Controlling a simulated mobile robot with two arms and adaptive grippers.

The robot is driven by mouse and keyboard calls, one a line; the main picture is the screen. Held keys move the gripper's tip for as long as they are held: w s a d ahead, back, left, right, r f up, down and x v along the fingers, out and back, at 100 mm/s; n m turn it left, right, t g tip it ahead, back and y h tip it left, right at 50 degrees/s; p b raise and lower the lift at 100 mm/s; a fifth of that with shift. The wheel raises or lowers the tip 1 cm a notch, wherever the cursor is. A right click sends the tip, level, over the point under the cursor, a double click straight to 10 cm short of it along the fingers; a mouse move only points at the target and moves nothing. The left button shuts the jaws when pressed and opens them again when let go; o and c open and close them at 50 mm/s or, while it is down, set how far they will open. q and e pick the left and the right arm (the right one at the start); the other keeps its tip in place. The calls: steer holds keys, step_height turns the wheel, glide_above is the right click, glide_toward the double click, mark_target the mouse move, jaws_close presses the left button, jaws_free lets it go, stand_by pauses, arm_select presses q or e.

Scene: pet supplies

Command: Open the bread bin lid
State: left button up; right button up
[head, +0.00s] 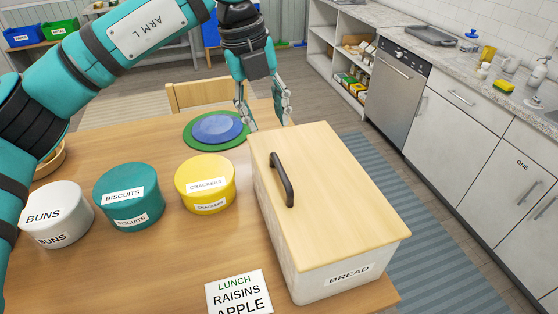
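The bread bin (340,275) is a white box with a "BREAD" label, standing at the right end of the wooden table. Its light wooden lid (335,195) lies flat on top and looks closed. A dark handle (282,179) stands up near the lid's left edge. My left gripper (268,123) points down just beyond the bin's far left corner, above the table's far edge. Its two fingers are spread apart with nothing between them. I cannot tell whether it touches the bin. My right gripper is not in view.
White "BUNS" (57,204), teal "BISCUITS" (129,182) and yellow "CRACKERS" (205,170) tins stand left of the bin. A lunch card (239,290) lies in front. A blue plate (218,128) on a green mat lies near the gripper. A chair (205,93) stands behind the table.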

mark_target(280, 168)
arm_select(q)
steer(key=f+p, duration=0.1)
steer(key=f, duration=0.2)
steer(key=d+f+p, duration=0.1)
steer(key=f, duration=0.3)
steer(key=d+f+p, duration=0.1)
steer(key=f, duration=0.3)
steer(key=shift+w+d+f, duration=0.1)
steer(key=shift+w, duration=0.25)
steer(key=shift+d+f, duration=0.1)
steer(key=shift+f, duration=0.6)
jaws_close()
